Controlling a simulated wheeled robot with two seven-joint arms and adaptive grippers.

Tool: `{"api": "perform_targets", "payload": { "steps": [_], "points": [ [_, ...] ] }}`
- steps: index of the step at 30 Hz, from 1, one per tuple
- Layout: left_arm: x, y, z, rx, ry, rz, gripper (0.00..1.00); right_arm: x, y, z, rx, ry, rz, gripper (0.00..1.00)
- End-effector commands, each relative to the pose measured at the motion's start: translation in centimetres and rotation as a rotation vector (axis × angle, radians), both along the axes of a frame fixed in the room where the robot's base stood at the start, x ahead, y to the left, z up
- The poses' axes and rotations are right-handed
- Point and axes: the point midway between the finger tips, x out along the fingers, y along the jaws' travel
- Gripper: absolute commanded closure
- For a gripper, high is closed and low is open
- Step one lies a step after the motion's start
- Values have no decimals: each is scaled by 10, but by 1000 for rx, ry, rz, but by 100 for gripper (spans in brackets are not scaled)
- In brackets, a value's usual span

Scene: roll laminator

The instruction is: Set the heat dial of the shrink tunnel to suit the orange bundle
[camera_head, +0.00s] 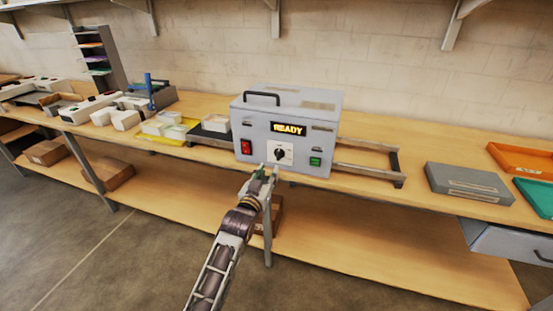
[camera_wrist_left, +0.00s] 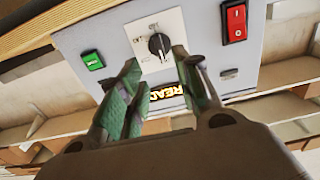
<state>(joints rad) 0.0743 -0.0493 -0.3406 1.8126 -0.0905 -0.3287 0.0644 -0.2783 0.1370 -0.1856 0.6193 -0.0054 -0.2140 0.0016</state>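The shrink tunnel (camera_head: 285,125) is a light grey box on the bench, with a lit display (camera_head: 289,129) reading READY. Its heat dial (camera_head: 280,154) is a black knob on a white plate, low on the front. The dial also shows in the left wrist view (camera_wrist_left: 158,45); its exact setting is too small to read. My left gripper (camera_head: 268,170) is just in front of and below the dial. In the left wrist view its green-padded fingers (camera_wrist_left: 157,62) are apart, with the dial near their tips; I cannot tell whether they touch it. I cannot make out an orange bundle. My right gripper is out of view.
A red switch (camera_head: 246,147) and a green button (camera_head: 315,161) flank the dial. Rails (camera_head: 370,170) extend from the tunnel's right side. Pale packs (camera_head: 163,123) lie on a yellow mat to the left. A grey box (camera_head: 470,183) and an orange tray (camera_head: 522,158) stand at right.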

Motion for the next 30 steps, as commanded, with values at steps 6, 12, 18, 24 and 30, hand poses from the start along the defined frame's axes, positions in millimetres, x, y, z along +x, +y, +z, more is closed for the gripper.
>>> {"api": "perform_targets", "payload": {
  "steps": [6,12,18,24,30],
  "points": [
    [18,-6,1,0,0,0,67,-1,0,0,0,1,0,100],
    [35,-11,1,0,-1,0,67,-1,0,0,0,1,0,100],
    [51,-16,0,0,0,0,67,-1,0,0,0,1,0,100],
    [66,-21,1,0,0,0,67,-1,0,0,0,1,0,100],
    [81,-26,1,0,-1,1,67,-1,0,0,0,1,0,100]
  ]
}}
